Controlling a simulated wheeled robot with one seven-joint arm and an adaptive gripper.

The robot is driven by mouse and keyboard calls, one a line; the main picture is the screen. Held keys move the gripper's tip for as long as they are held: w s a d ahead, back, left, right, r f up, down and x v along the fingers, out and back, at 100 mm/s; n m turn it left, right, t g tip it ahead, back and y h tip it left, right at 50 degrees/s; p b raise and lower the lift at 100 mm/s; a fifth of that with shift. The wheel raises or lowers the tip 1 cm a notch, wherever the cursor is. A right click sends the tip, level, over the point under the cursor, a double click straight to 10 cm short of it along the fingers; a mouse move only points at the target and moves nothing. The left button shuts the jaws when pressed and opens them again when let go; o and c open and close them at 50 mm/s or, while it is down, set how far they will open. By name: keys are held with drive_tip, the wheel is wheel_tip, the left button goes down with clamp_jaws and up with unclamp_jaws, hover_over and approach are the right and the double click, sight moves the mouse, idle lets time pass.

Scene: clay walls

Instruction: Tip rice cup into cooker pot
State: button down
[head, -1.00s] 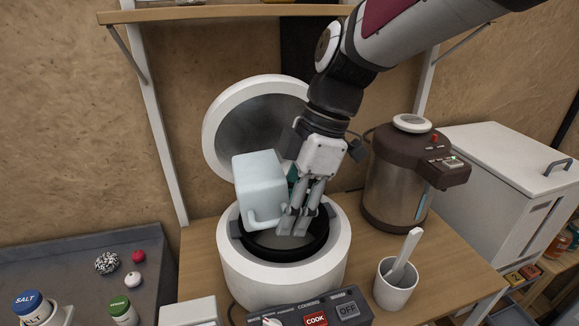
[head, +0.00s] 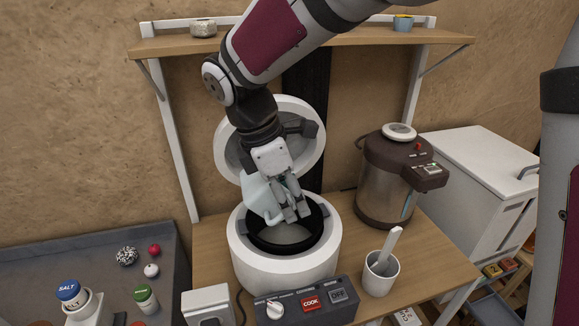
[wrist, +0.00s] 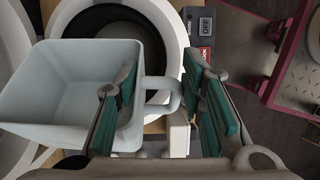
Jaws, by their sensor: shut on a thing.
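The pale blue square rice cup (head: 260,198) is tilted above the back left of the cooker's pot, partly hidden by my gripper (head: 296,213). My gripper is shut on the cup's handle (wrist: 163,88). In the wrist view the cup (wrist: 62,88) shows its open mouth, and its inside looks bare. The black-rimmed cooker pot (head: 318,226) sits in the white rice cooker (head: 285,273). A pale surface shows in the pot, but I cannot tell if it is rice. The round cooker lid (head: 226,150) stands open behind.
A metal water boiler (head: 385,190) stands to the right, with a white mug (head: 381,276) holding a paddle in front of it. A control panel (head: 308,301) fronts the cooker. A shelf (head: 350,42) hangs above. A grey tray (head: 60,255) with shakers lies left.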

drive_tip(key=r+h, duration=0.1)
drive_tip(key=h, duration=0.1)
drive_tip(key=t+h+p, duration=0.1)
drive_tip(key=r+h+p, duration=0.1)
drive_tip(key=h, duration=0.1)
drive_tip(key=shift+s+a+r+t+h, duration=0.1)
drive_tip(key=shift+a+r+t+h, duration=0.1)
drive_tip(key=shift+r+t+h, duration=0.1)
drive_tip(key=r+h, duration=0.1)
drive_tip(key=h, duration=0.1)
drive_tip(key=r+h, duration=0.1)
drive_tip(key=h, duration=0.1)
drive_tip(key=shift+d+t, duration=0.15)
drive_tip(key=shift+t, duration=0.25)
drive_tip(key=shift+f, duration=0.1)
